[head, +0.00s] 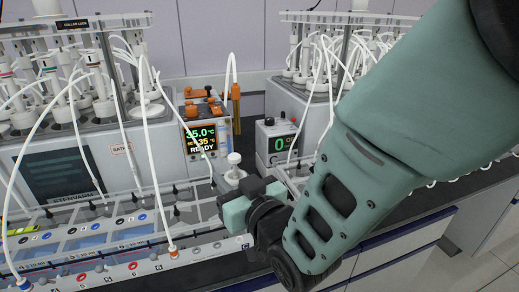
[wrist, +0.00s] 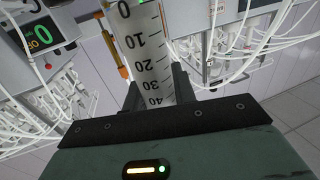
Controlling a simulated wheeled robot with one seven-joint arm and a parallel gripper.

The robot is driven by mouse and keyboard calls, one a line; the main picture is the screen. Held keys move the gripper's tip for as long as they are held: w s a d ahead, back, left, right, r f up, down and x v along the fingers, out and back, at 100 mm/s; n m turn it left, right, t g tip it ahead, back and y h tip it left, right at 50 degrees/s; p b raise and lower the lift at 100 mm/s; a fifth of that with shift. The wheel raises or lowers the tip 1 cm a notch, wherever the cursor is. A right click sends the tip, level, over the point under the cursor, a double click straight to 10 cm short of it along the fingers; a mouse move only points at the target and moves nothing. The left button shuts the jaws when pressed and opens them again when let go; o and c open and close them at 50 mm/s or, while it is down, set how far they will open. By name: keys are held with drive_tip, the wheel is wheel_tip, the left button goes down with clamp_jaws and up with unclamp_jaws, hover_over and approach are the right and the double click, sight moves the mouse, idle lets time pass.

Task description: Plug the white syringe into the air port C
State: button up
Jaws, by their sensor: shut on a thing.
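The white syringe (wrist: 146,50) is a clear-white barrel with black marks from 0 to 40. In the wrist view it stands between the two dark fingers of my gripper (wrist: 158,88), which is shut on it. In the head view my gripper (head: 250,203) is in front of the reactor bench, and the white top of the syringe (head: 234,168) shows just above it. The syringe's lower part is hidden by the gripper. I cannot make out a label for air port C. Tubes with orange ends (head: 172,250) run down to the front panel.
A reactor unit with a screen (head: 62,174) stands at left, beside a controller display reading 35.0 °C (head: 202,138). A second unit with a green 0 display (head: 283,143) is behind my gripper. White tubes hang in front. Dark counter edge (head: 400,222) runs at right.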

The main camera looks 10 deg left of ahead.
drive_tip(key=shift+f+b, duration=1.3)
drive_tip(key=shift+f, duration=1.15)
drive_tip(key=shift+f+b, duration=1.05)
drive_tip(key=shift+b, duration=0.45)
idle(0.6)
idle(0.4)
drive_tip(key=o, duration=1.1)
drive_tip(key=p+v, duration=0.1)
drive_tip(key=v, duration=0.3)
drive_tip(key=p+v, duration=0.1)
drive_tip(key=v, duration=0.2)
drive_tip(key=p+v, duration=0.2)
drive_tip(key=v, duration=0.2)
drive_tip(key=shift+s+d+r, duration=0.15)
drive_tip(key=shift+s+r, duration=0.2)
